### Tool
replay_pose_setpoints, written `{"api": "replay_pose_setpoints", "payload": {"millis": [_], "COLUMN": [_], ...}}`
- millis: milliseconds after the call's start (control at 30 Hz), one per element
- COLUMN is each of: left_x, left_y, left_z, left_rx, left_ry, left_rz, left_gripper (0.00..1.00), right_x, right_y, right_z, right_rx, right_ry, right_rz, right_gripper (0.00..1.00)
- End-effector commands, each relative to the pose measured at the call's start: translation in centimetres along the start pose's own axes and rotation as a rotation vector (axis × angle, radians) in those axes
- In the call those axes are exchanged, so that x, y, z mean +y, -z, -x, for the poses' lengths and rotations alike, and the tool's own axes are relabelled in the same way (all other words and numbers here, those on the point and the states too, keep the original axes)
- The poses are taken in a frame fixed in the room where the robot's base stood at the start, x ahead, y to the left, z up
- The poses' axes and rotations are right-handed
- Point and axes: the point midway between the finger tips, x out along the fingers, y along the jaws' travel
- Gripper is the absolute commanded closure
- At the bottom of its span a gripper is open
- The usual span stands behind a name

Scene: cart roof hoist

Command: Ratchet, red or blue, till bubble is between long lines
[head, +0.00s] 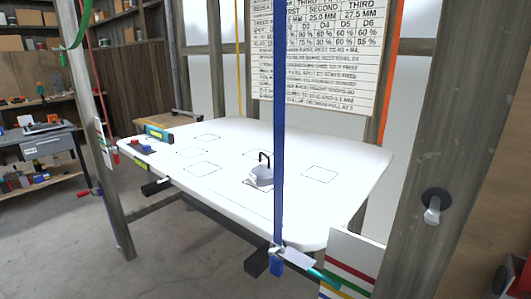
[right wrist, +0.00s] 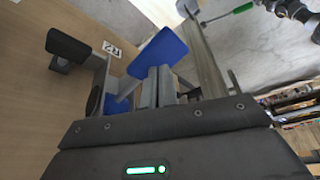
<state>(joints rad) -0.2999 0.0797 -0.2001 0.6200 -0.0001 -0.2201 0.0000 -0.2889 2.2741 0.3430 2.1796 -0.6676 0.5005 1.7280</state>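In the head view the white roof panel (head: 225,150) hangs with its near right corner low in the picture. A teal level with a yellow-green vial (head: 158,132) is at its far left; the bubble is too small to read. A red-handled ratchet (head: 86,193) is at the left post. Neither gripper shows in the head view. In the right wrist view my right gripper (right wrist: 158,72) has its grey fingers together, with a blue part (right wrist: 160,52) beyond them.
A red knob (head: 135,142) and a blue knob (head: 147,148) sit near the level. A black-handled white object (head: 262,174) stands on the panel. Wooden posts (head: 440,140) flank the panel. A workbench (head: 40,145) is at the left; concrete floor shows between.

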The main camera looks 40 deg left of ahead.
Motion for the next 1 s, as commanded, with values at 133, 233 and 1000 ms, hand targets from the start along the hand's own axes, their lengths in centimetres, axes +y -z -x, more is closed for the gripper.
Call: {"api": "replay_pose_setpoints", "payload": {"millis": [133,233,1000], "left_x": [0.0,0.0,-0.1], "left_y": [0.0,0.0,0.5], "left_z": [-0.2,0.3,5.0], "left_rx": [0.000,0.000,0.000], "left_ry": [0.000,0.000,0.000], "left_rz": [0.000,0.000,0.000], "left_gripper": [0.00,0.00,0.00], "right_x": [0.0,0.0,0.4], "right_y": [-0.1,0.1,3.1], "right_z": [-0.3,0.3,6.8], "right_rx": [-0.002,-0.002,-0.001], "right_ry": [0.003,0.002,0.001], "right_rz": [-0.001,0.000,0.000], "right_gripper": [1.00,1.00,1.00]}}
